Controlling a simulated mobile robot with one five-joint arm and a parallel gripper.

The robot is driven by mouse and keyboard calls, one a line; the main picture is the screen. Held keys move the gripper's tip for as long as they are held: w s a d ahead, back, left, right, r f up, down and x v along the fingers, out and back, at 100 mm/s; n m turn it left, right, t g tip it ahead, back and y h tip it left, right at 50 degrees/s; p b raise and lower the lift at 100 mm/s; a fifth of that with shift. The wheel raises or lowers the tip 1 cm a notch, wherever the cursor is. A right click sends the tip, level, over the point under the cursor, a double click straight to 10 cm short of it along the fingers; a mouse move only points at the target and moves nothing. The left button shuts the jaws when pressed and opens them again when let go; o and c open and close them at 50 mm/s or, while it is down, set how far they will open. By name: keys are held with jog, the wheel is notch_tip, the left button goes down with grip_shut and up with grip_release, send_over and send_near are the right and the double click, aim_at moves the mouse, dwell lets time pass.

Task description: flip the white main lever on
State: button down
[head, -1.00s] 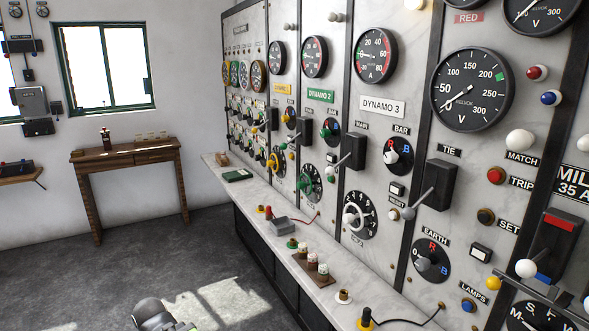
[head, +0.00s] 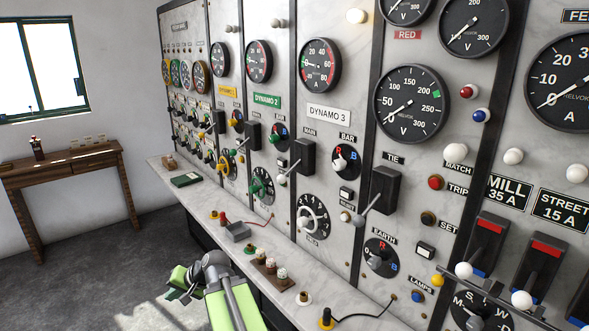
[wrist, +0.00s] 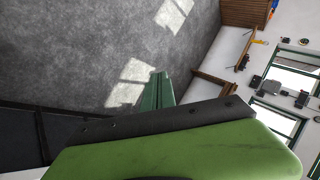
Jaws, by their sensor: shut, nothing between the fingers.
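The main lever on the DYNAMO 3 panel (head: 324,143) sticks out of a black switch box (head: 304,156) below the label MAIN. Its grey rod slants down and left to a small pale knob (head: 282,180). My gripper (head: 174,292) is low at the bottom of the head view, left of the marble bench and well apart from the lever. Its green jaws are shut and empty. In the wrist view, the green jaws (wrist: 157,92) point over the grey floor, and the lever is out of that view.
The TIE lever's black box (head: 385,190) stands to the right. A wooden table (head: 70,165) is at the left; floor between is open.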

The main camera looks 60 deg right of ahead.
jog(key=s+d+r+m+t+h+p, duration=0.2)
jog(key=d+r+m, duration=0.3)
jog(key=d, duration=0.5)
jog(key=s+d+r+m+t+h+p, duration=0.2)
jog(key=s+d+r+t, duration=0.1)
jog(key=d+r, duration=0.6)
jog(key=s+d+r+m+h+p, duration=0.1)
jog(key=s+d+r+m+h, duration=0.3)
jog(key=s+d, duration=0.4)
jog(key=s+d+r+m+h+p, duration=0.1)
jog(key=s+d+r+m+h, duration=0.3)
jog(key=s+d, duration=0.4)
jog(key=d+r+m, duration=0.1)
jog(key=d+m, duration=0.1)
jog(key=d, duration=0.3)
jog(key=shift+s+r+h+p, duration=0.25)
jog(key=shift+r+h+p, duration=0.1)
jog(key=shift+h+p, duration=0.05)
jog(key=shift+t, duration=0.3)
